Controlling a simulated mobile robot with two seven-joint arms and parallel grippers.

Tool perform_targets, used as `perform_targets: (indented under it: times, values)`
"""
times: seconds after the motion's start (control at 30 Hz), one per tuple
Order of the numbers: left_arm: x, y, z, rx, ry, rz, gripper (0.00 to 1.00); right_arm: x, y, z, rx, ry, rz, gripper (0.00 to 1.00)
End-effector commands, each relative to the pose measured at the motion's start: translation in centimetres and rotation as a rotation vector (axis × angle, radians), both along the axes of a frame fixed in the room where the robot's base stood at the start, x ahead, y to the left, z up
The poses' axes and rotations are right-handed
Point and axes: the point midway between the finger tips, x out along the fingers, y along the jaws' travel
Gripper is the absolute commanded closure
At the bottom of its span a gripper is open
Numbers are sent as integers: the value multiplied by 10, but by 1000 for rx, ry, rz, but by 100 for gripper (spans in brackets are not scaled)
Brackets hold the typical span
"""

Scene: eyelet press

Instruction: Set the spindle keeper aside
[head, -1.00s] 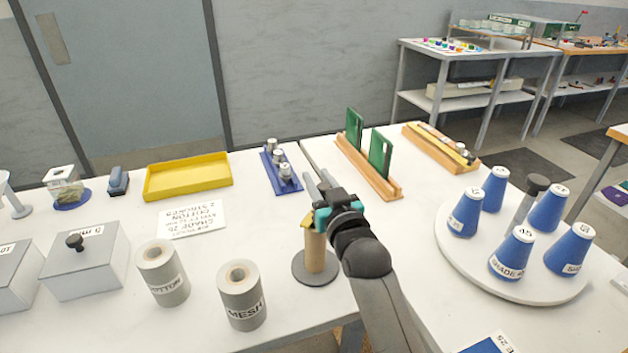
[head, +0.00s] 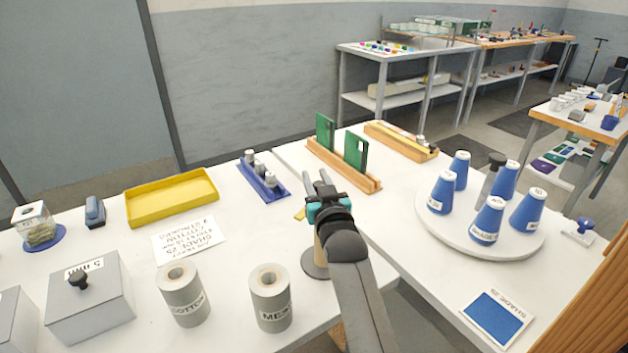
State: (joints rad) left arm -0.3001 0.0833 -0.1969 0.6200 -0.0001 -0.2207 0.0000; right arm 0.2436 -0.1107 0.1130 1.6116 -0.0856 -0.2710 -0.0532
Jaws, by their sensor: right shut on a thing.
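The spindle keeper, a small yellow piece (head: 300,213), shows just left of my right gripper, mostly hidden by it. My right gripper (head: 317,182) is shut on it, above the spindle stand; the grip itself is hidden. The stand has a round grey base (head: 312,266) and a tan roll on its post, largely covered by my right arm. Whether the keeper touches the post I cannot tell. My left gripper is not in view.
Two grey rolls (head: 270,298) stand front left, near a lidded grey box (head: 90,300). A yellow tray (head: 172,196), a printed card (head: 188,240) and a blue rack (head: 264,180) lie behind. A wooden rack with green plates (head: 343,164) and a turntable of blue cones (head: 440,236) stand right.

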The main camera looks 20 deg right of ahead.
Motion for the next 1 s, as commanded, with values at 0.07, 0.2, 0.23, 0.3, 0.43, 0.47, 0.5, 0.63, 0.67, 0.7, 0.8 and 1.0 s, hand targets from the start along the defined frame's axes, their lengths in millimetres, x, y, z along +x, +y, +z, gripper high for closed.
perform_targets:
  times: [0.07,0.2,0.23,0.3,0.43,0.47,0.5,0.63,0.67,0.7,0.8,1.0]
  values:
    - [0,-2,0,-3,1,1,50,0,1,2,1,-4,2,100]
    - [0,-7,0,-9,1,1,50,0,1,2,2,-4,2,63]
    - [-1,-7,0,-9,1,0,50,0,1,2,2,-4,2,60]
    - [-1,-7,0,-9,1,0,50,0,1,1,2,-4,2,52]
    - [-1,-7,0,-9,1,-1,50,0,1,1,2,-2,2,38]
    - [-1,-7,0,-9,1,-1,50,0,1,1,2,-2,2,36]
    - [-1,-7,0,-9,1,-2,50,0,1,1,2,-2,2,36]
    - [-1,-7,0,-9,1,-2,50,0,1,0,1,-1,1,36]
    - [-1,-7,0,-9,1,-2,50,0,1,0,1,-1,1,36]
    - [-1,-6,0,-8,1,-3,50,-1,1,0,1,-1,1,36]
    - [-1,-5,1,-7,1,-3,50,-4,1,0,1,-1,2,36]
    - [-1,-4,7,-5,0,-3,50,-27,3,1,1,1,2,36]
